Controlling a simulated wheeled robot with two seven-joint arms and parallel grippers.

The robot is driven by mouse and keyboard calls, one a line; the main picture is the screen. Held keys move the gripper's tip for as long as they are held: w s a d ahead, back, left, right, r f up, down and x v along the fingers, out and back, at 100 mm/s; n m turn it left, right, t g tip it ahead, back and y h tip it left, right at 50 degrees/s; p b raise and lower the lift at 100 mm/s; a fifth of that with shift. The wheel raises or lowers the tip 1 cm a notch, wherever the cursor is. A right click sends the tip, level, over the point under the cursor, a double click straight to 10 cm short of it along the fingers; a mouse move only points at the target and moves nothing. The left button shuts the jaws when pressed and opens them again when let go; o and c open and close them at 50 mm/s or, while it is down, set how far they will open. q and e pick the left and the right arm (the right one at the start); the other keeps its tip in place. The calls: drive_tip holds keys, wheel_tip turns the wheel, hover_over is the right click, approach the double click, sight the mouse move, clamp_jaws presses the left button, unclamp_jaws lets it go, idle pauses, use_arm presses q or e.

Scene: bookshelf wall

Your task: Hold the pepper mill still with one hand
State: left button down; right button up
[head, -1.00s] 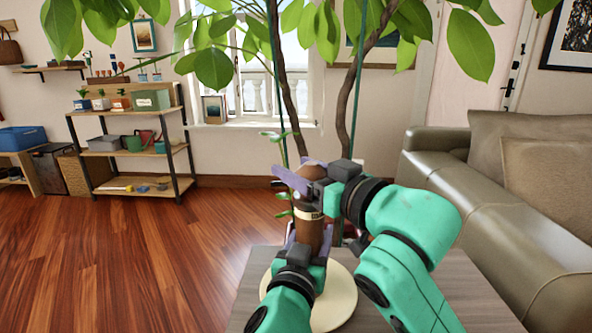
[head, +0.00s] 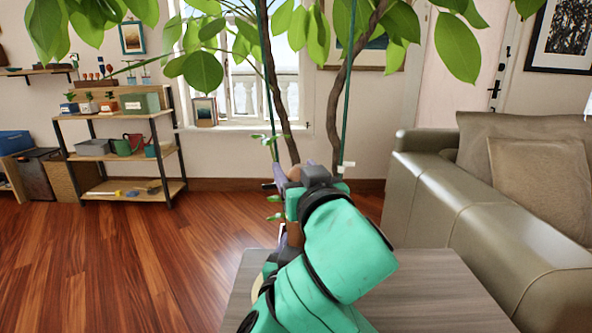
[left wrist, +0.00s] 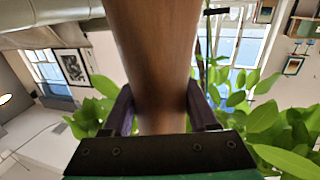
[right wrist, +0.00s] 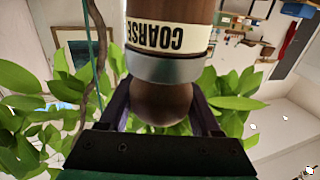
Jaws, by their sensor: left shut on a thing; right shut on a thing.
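The brown wooden pepper mill (head: 293,230) stands on the table and is mostly hidden by my arms in the head view. The left wrist view shows its smooth body (left wrist: 155,60). My left gripper (left wrist: 161,108) is shut around that body, one finger on each side. My right gripper (right wrist: 161,108) is shut on the mill's round top knob (right wrist: 162,100), just beyond a silver collar (right wrist: 165,68) and a cream label (right wrist: 165,38) reading "COARSE". In the head view the right gripper (head: 293,176) sits above the left one, which is largely covered by my right arm.
The grey wooden table top (head: 430,288) is bare to the right. A potted tree's trunks (head: 334,110) and leaves rise right behind the mill. A leather sofa (head: 440,200) stands at the right, a shelf rack (head: 125,150) at the back left.

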drive_tip(key=shift+f, duration=0.15)
drive_tip(key=o, duration=1.4)
drive_tip(key=v, duration=1.2)
